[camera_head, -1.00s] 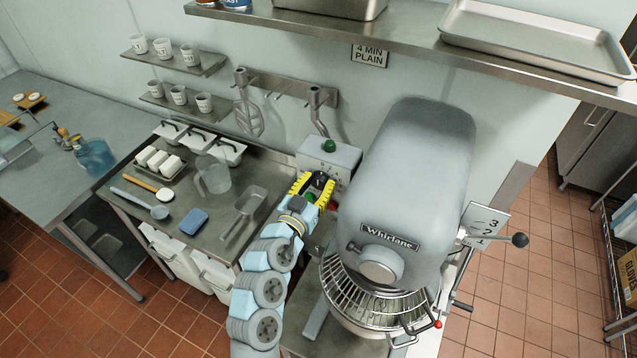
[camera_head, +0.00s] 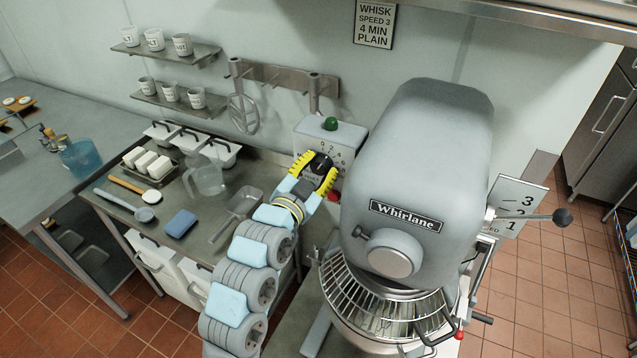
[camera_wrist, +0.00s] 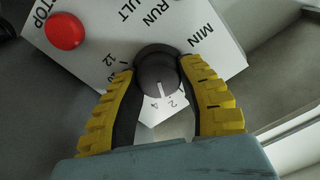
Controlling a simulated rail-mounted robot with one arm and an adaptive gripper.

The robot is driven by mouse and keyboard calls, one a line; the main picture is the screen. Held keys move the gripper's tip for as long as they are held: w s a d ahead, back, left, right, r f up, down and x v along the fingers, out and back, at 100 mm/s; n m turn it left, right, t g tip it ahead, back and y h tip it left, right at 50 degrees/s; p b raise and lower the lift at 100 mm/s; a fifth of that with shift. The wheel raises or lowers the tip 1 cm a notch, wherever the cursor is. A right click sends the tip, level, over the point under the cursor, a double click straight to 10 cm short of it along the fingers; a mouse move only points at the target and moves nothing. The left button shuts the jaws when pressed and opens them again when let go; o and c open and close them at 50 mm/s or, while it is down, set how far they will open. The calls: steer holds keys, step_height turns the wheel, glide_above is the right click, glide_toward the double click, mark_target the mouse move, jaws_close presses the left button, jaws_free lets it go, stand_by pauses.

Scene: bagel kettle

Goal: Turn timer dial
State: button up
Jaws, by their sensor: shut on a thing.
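The timer dial (camera_wrist: 158,72) is a dark round knob on the light control box (camera_head: 345,139). In the wrist view its white pointer line points down, between the printed 2 and 4. My gripper (camera_wrist: 157,78) has its two yellow-and-black fingers on either side of the knob and is shut on it. In the head view my gripper (camera_head: 317,169) is at the front of the box, and its fingers hide much of the dial. A sign (camera_head: 375,23) on the wall reads whisk, speed 3, 4 min, plain.
A red stop button (camera_wrist: 64,30) is beside the dial on the panel. A green knob (camera_head: 331,123) tops the box. The large Whirlane mixer (camera_head: 420,190) stands close to the right. A metal scoop (camera_head: 240,213) and a blue sponge (camera_head: 182,223) lie on the left counter (camera_head: 150,235).

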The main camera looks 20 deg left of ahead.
steer(key=shift+f+m+b, duration=0.2)
steer(key=shift+m+b, duration=0.65)
steer(key=shift+b, duration=0.75)
steer(key=shift+f+m+b, duration=0.15)
steer(key=shift+m+b, duration=0.7)
steer(key=shift+b, duration=0.7)
steer(key=shift+r+m+b, duration=0.15)
steer(key=shift+m+b, duration=0.25)
steer(key=shift+b, duration=0.1)
steer(key=o, duration=1.2)
steer(key=shift+w+d+r, duration=0.1)
steer(key=shift+d, duration=0.05)
steer(key=shift+s, duration=0.35)
steer(key=s, duration=1.1)
steer(key=shift+s+a, duration=0.2)
steer(key=shift+a, duration=0.25)
